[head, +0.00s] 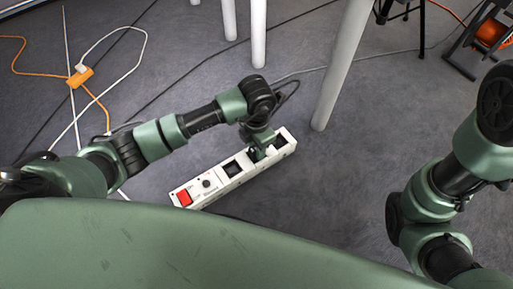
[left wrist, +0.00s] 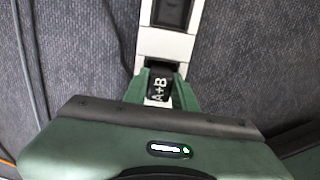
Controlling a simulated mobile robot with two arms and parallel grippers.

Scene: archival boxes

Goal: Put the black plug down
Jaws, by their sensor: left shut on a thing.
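The black plug, marked "A+B", (left wrist: 159,88) sits between the green fingers of my left gripper (left wrist: 160,92) in the left wrist view. In the head view this gripper (head: 259,152) is low over the white power strip (head: 218,177), between its black sockets, and hides the plug. My left gripper is shut on the plug. The strip also shows in the left wrist view (left wrist: 165,45), directly under the plug. I cannot tell whether the plug is seated in a socket. My right arm is at the right; its gripper is out of frame.
The strip has a red switch (head: 184,198) at its near left end. A white table leg (head: 342,65) stands just beyond it. An orange connector (head: 80,77) with cables lies at the upper left, and an orange cable reel (head: 490,33) stands at the upper right. Grey carpet right of the strip is clear.

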